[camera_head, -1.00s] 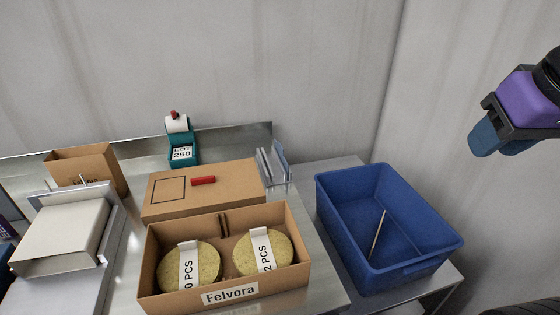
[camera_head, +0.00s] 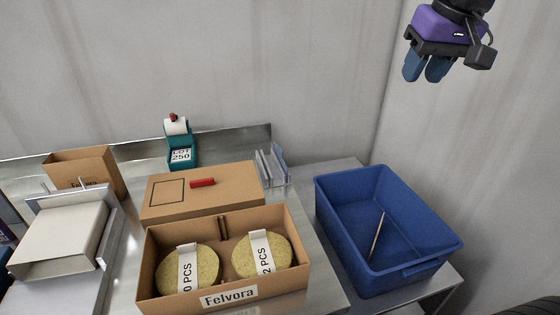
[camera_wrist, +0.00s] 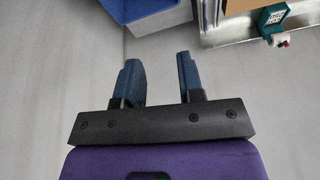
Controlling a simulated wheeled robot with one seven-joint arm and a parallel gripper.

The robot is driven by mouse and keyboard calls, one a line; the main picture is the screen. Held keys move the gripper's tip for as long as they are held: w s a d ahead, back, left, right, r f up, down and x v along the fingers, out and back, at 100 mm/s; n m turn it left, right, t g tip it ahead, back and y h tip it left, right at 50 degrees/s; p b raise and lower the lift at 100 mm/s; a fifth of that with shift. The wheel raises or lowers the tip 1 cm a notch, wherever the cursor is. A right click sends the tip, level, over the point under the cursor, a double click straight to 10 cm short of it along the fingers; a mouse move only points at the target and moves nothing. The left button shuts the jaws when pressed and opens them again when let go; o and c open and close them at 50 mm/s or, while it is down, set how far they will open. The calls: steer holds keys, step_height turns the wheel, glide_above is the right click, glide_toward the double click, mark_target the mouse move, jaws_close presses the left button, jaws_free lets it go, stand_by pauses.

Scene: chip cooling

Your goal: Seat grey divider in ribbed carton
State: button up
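The open brown carton (camera_head: 225,298), labelled "Felvora", stands at the front of the table. Upright brown ribs (camera_head: 223,228) show at the middle of its back wall. It holds two round yellowish chip stacks with white paper bands, one left (camera_head: 205,262) and one right (camera_head: 278,250), with a gap between them. Thin grey upright panels, seemingly the dividers (camera_head: 271,168), stand in a rack behind the carton's right side. My gripper (camera_head: 424,79) is high at the upper right, far from both. In the wrist view its fingers (camera_wrist: 158,60) are apart and empty.
A deep blue bin (camera_head: 440,251) with a thin stick (camera_head: 376,238) inside stands right of the table. A closed brown box (camera_head: 235,191) with a red object (camera_head: 202,183) lies behind the carton. A teal label printer (camera_head: 183,160) and smaller open box (camera_head: 108,172) stand farther back.

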steer(key=w+a+f+g, duration=0.1)
steer(key=w+a, duration=0.1)
steer(key=w, duration=0.5)
steer(key=w+a+f, duration=0.2)
steer(key=w+a, duration=0.1)
steer(key=w, duration=0.5)
steer(key=n+g, duration=0.2)
steer(key=g, duration=0.1)
glide_above(280, 154)
step_height(280, 154, down, 27)
steer(key=shift+h, duration=0.3)
step_height(280, 154, down, 6)
steer(key=shift+w+a+r, duration=0.1)
steer(key=shift+w, duration=0.05)
steer(key=shift+w+d+f, duration=0.1)
steer(key=shift+f, duration=1.35)
steer(key=shift+w+d+f, duration=0.1)
steer(key=shift+f, duration=1.35)
jaws_close()
